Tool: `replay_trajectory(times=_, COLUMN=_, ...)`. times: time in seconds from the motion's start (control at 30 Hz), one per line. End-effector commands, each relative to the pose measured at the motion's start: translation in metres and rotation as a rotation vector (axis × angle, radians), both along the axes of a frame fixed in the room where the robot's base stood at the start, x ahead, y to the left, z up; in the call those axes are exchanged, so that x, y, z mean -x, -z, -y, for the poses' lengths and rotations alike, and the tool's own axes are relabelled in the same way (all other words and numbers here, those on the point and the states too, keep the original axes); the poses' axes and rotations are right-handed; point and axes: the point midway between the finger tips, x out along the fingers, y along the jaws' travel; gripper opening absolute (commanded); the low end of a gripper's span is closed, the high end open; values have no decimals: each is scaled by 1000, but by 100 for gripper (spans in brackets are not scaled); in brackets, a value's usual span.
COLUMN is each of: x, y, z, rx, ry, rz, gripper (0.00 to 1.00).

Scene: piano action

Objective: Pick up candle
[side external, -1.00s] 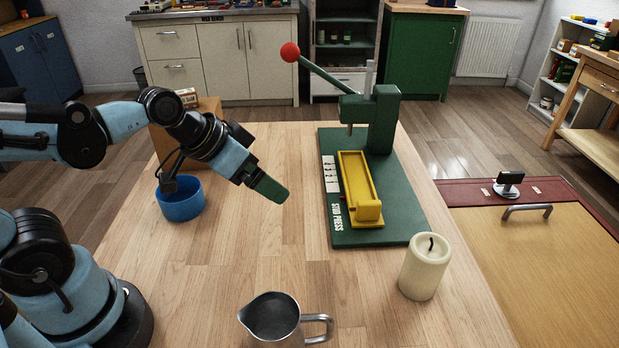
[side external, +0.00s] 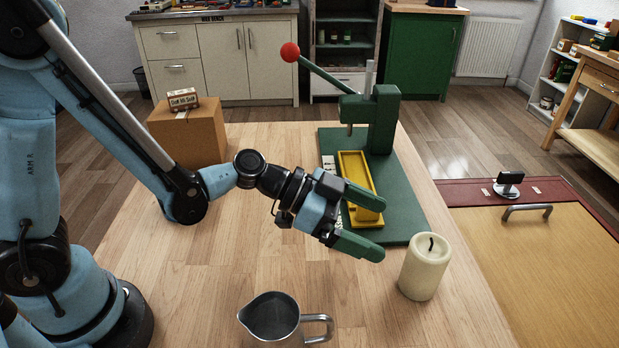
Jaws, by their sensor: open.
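The candle (side external: 424,268) is a cream pillar with a dark wick, standing upright on the wooden table at the right front. My gripper (side external: 383,230) has two green fingers spread apart and pointing right. Nothing shows between them. The fingertips are left of and a little behind the candle in the picture, apart from it. The gripper overlaps the front left part of the green press base in this view.
A green stud press (side external: 373,115) with a yellow tray (side external: 352,170) stands behind the candle. A metal jug (side external: 271,318) is at the front, left of the candle. A cardboard box (side external: 190,135) with a small box on top is at the back left. The table's right edge is near the candle.

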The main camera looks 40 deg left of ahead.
Motion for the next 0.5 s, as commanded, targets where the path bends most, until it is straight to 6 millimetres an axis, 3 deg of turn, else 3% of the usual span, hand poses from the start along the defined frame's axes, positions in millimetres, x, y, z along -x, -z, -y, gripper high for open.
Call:
replay_trajectory(times=0.3, x=-22, y=18, z=39, rx=0, ry=2, rz=-2, gripper=99)
replay_trajectory(times=0.5, x=-28, y=23, z=48, rx=-1, ry=0, rz=-2, gripper=99)
